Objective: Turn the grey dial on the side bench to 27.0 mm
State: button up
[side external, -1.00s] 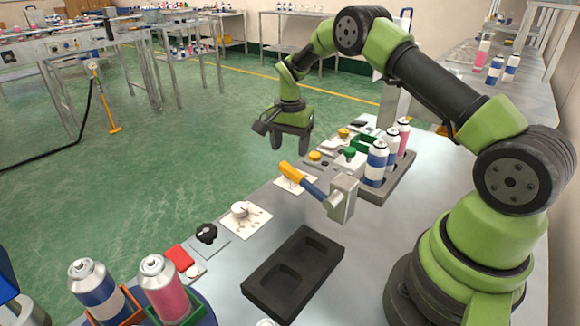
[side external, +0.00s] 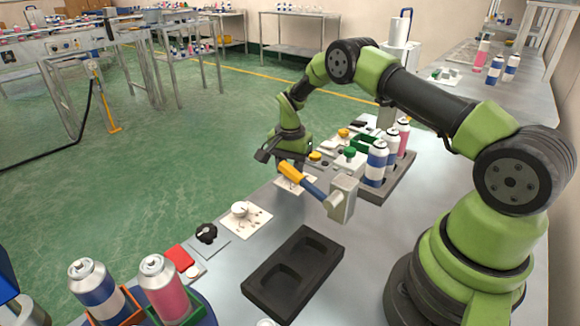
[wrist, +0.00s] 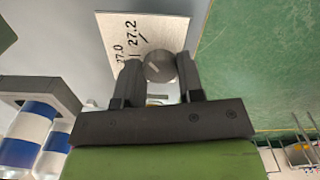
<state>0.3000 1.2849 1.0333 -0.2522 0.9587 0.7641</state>
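The grey dial (wrist: 160,66) shows in the wrist view on a pale scale plate (wrist: 119,30) printed 27.0 and 27.2. A light line marks the dial's face; which value it points to cannot be read. The fingers of my gripper (wrist: 159,76) stand on both sides of the dial, close to it; I cannot tell whether they press on it. In the side external view my gripper (side external: 287,165) is low over the plate (side external: 283,184). The yellow handle hides part of my gripper and the dial there.
A crimping tool with a yellow-and-blue handle (side external: 301,179) stands just in front of my gripper. Spray cans (side external: 376,163) stand in a grey rack to the right.

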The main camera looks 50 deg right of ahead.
jog(key=shift+n, duration=1.5)
jog(key=o, duration=0.9)
jog(key=shift+o, duration=0.2)
notch_tip(320, 180, up, 10)
